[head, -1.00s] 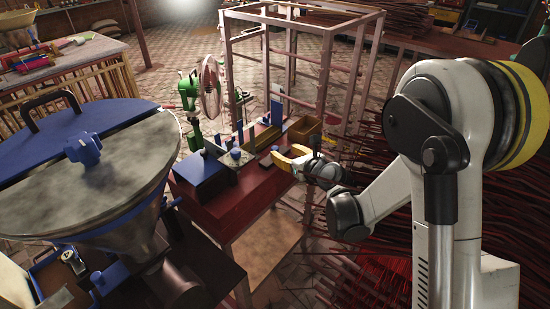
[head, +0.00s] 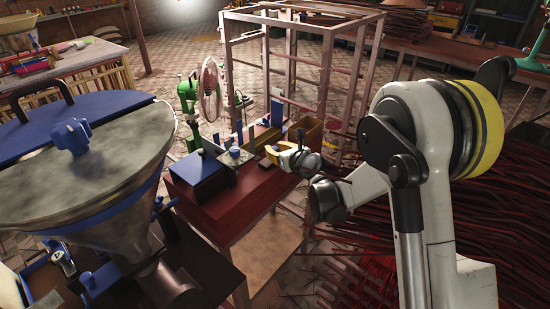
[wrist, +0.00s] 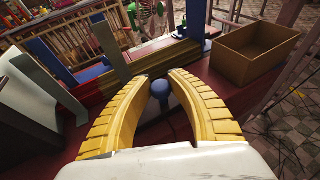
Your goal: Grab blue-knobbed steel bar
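A blue knob (wrist: 159,89) stands in the gap between my two yellow fingers in the wrist view. A rounder grey-blue part shows just below it, and the fingers seem apart from both. The steel bar that goes with the knob is not clearly visible. My gripper (wrist: 160,78) is open, with its curved fingers on either side of the knob. In the head view my gripper (head: 279,152) is low over the right part of the dark red table (head: 235,200). I cannot tell the knob there from the gripper.
An open brown box (wrist: 247,50) is right of my gripper. Upright blue and grey plates (wrist: 107,48) stand to the left and ahead. Another blue knob (head: 235,153) sits on a plate left of my gripper. A large metal hopper (head: 90,180) fills the left foreground.

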